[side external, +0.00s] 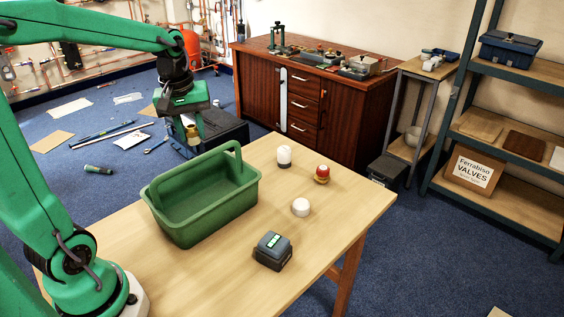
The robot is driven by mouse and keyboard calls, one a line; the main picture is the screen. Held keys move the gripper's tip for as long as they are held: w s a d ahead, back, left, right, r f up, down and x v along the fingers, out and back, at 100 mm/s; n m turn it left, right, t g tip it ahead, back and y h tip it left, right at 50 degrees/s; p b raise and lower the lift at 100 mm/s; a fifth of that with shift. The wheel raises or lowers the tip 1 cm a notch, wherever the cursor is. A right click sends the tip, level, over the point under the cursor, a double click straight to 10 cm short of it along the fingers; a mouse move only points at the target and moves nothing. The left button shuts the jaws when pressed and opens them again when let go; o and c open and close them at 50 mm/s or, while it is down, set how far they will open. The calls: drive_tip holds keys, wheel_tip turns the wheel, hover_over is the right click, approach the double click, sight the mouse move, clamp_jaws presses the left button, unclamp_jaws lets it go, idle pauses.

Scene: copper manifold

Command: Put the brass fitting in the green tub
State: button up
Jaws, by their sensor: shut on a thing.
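The green tub (215,215) stands on the wooden table, with its handle raised at the back. It looks empty inside, though part of its floor is hidden by the near wall. My gripper (190,121) points down, shut on a small brass-coloured piece, the brass fitting (193,133). In the picture the fitting hangs above the tub's back left rim, apart from it. I cannot tell from this one view whether it is over the tub or beyond it.
On the table right of the tub are a white cylinder (284,157), a red and yellow piece (322,175), a white round piece (301,207) and a dark grey battery-like block (273,251). The tub's raised handle (240,162) stands up near my gripper. The table's front right is clear.

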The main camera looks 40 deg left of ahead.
sight(191, 135)
drive_tip(key=shift+f, duration=1.95)
drive_tip(key=shift+c, duration=0.2)
drive_tip(key=shift+f, duration=0.1)
drive_tip(key=o, duration=1)
drive_tip(key=r, duration=0.4)
drive_tip(key=s+r, duration=0.1)
drive_tip(key=r, duration=0.7)
drive_tip(key=shift+s+d, duration=0.25)
drive_tip(key=shift+d, duration=0.05)
